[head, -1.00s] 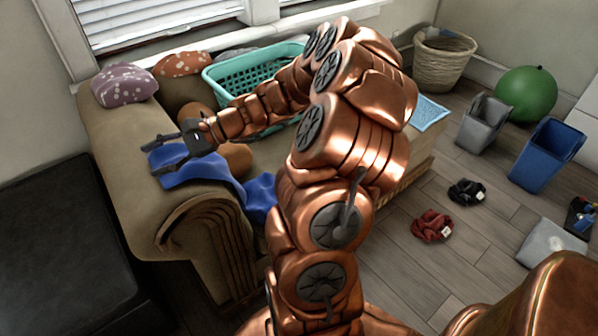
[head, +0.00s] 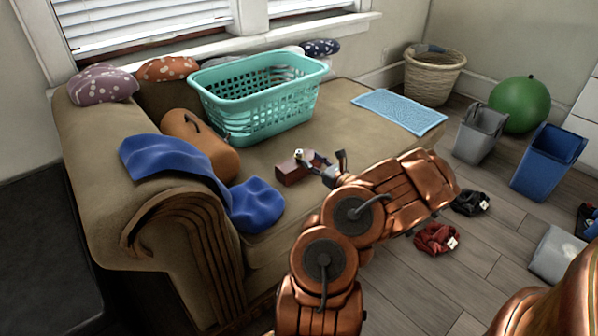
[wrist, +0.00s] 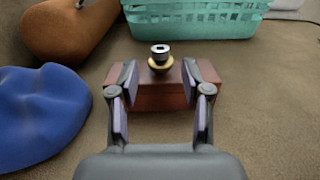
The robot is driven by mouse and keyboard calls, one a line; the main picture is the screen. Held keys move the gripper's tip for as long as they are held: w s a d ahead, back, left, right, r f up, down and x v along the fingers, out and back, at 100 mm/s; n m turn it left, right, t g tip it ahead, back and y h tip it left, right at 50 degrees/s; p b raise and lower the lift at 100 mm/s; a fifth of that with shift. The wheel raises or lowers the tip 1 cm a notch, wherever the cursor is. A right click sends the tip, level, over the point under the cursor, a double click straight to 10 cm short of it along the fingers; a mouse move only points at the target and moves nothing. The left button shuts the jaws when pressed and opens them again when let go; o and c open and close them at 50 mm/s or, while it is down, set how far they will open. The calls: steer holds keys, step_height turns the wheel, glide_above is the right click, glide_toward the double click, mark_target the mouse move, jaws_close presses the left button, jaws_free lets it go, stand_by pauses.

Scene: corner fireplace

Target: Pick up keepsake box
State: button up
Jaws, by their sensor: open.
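The keepsake box (head: 291,172) is a small reddish-brown box on the sofa seat, in front of the teal basket. In the wrist view the box (wrist: 160,96) lies straight ahead, with a small gold and dark ring-like piece (wrist: 160,59) at its top. My gripper (head: 328,161) is open beside the box in the head view. In the wrist view my gripper (wrist: 158,80) has one finger at each side of the box's near face. The fingertips overlap the box's ends in the picture; I cannot tell whether they touch it.
A teal laundry basket (head: 262,103) stands behind the box. An orange-brown bolster (head: 200,145) and blue cloth (head: 254,205) lie to the left. A light blue mat (head: 399,110) lies to the right. The seat around the box is mostly clear.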

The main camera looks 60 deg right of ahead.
mark_target(301, 154)
steer(key=shift+b+x, duration=0.35)
steer(key=shift+x, duration=0.9)
steer(key=x, duration=0.1)
steer(key=b+x, duration=0.2)
steer(key=x, duration=0.1)
steer(key=shift+w+f, duration=0.15)
steer(key=shift+f, duration=0.2)
steer(key=shift+w+d+r, duration=0.15)
steer(key=shift+w, duration=0.2)
jaws_close()
